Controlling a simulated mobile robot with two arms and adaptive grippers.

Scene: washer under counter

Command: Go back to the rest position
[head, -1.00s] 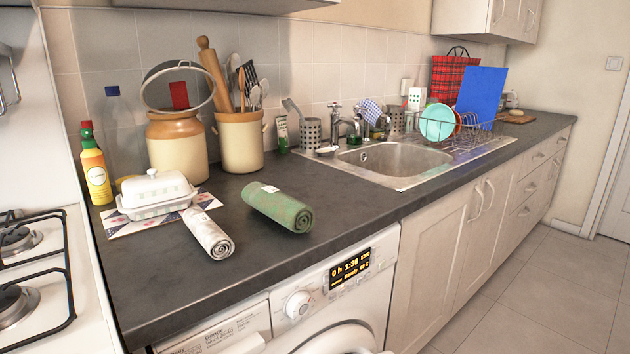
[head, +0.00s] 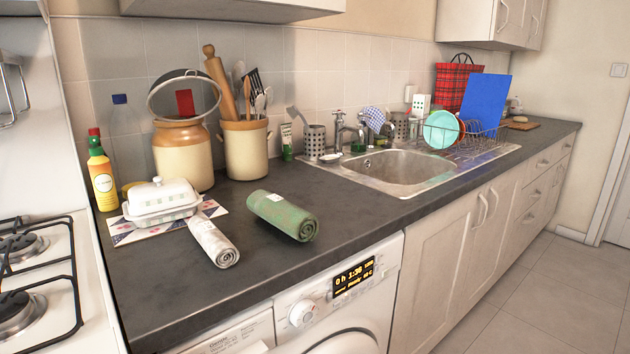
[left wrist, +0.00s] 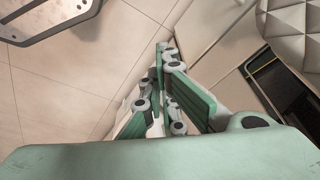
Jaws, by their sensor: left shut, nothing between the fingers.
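My left gripper (left wrist: 162,75) shows in the left wrist view with its green-padded fingers closed together. Nothing shows between the fingertips. It hangs over pale floor tiles (left wrist: 75,85), beside a light panel to its right. Neither gripper shows in the head view, and my right gripper is in no view. In the head view the washer (head: 335,310) stands under the dark counter (head: 350,210), its display lit. The lower part of the washer is cut off by the frame.
A green rolled cloth (head: 283,216) and a pale rolled cloth (head: 213,243) lie on the counter near a white butter dish (head: 160,200). The hob (head: 35,290) is at left, the sink (head: 395,170) further right. Tiled floor (head: 530,300) at lower right is clear.

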